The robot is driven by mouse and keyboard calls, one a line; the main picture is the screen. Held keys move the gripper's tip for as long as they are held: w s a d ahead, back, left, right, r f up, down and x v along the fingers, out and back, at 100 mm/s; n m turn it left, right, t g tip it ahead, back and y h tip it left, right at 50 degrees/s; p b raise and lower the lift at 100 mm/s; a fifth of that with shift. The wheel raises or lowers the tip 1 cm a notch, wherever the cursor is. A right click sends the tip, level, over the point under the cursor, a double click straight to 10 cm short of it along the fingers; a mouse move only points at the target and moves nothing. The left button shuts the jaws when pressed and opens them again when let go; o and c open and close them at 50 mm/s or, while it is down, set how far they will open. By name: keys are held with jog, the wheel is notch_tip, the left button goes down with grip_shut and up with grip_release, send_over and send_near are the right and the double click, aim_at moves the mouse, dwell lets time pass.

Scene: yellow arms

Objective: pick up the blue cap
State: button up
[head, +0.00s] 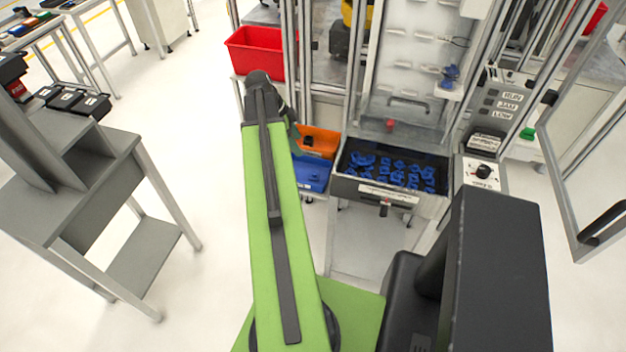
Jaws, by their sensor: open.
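Several small blue parts (387,178) lie in a dark open tray (347,187) at the front of the machine, right of my arm. They are too small to tell which is the blue cap. More blue pieces (450,76) sit on a small white ledge higher on the machine. My green arm reaches up to its dark elbow, left of the tray. A short bit of the far link shows beside it. My gripper is hidden behind the arm, and no fingertips can be made out.
A red bin (256,52) stands behind my elbow. An orange bin (317,142) and a blue bin (313,172) sit left of the tray. A control panel with a black knob (483,171) is right of it. A grey stand (112,143) is at left, with clear floor between.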

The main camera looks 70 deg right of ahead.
jog(key=b, duration=1)
send_over(314, 173)
jog(key=w, duration=0.2)
jog(key=f, duration=1)
jog(key=shift+a+f, duration=0.3)
jog(key=shift+a, duration=0.05)
jog(key=shift+s+f, duration=0.1)
jog(key=shift+f, duration=0.05)
jog(key=b+x, duration=0.4)
jog(key=x, duration=0.1)
jog(key=shift+w+a+f+b, duration=0.15)
jog(key=shift+w+a+b, duration=0.1)
jog(key=shift+b, duration=0.15)
jog(key=shift+s, duration=0.1)
grip_shut()
